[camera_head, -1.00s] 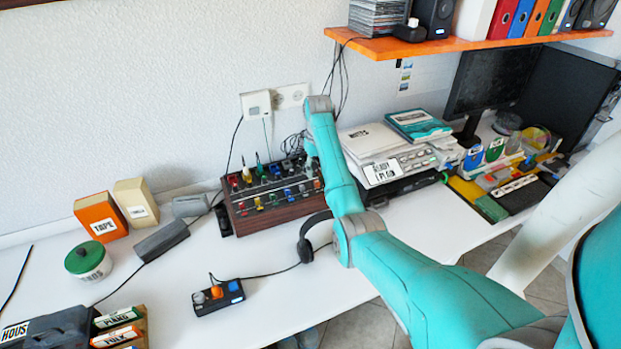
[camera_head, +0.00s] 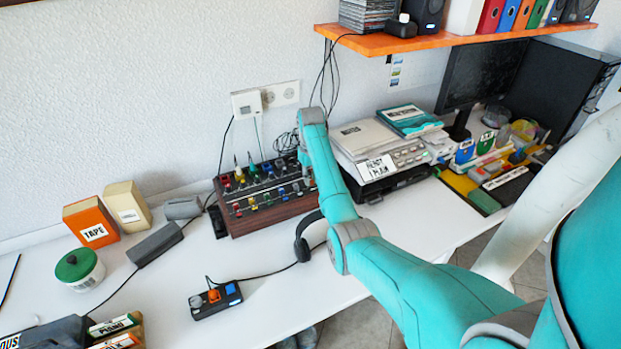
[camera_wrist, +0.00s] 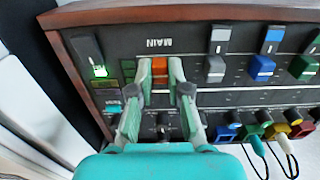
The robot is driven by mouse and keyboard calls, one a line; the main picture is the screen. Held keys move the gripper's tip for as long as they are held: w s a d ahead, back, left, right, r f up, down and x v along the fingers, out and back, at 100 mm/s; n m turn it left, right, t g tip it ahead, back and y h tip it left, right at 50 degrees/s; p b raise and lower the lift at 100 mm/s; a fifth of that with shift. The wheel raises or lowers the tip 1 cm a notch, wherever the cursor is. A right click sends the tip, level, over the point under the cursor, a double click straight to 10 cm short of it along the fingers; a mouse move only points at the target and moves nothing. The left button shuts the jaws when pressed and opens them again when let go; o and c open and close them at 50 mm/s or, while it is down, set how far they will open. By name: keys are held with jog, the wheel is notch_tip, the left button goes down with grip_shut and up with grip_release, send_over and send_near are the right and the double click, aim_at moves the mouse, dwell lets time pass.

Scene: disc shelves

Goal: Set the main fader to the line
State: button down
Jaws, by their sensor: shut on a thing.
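The mixer (camera_head: 270,212) is a dark panel in a wooden case on the white desk, below the wall socket. In the wrist view its panel (camera_wrist: 207,100) shows upside down, with the word MAIN above an orange fader cap (camera_wrist: 159,68). My gripper (camera_wrist: 161,72) is shut on this main fader cap, one finger on each side. The fingers hide much of its slot, and I cannot make out the target line. In the head view my gripper is mostly hidden behind my own wrist at the mixer's right end.
Grey, blue and green faders (camera_wrist: 262,70) stand right of the main fader. Plugged cables (camera_wrist: 255,140) rise from the panel's lower right. A lit green switch (camera_wrist: 99,71) is at left. A printer (camera_head: 385,165) stands close right of the mixer; headphones (camera_head: 304,240) lie in front.

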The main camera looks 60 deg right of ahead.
jog(key=shift+w+d, duration=0.55)
jog(key=shift+w, duration=0.3)
jog(key=shift+w+d, duration=0.5)
jog(key=shift+w, duration=0.35)
jog(key=c, duration=1.1)
grip_release()
jog(key=shift+r, duration=0.1)
notch_tip(320, 180, up, 12)
jog(key=shift+f, duration=0.1)
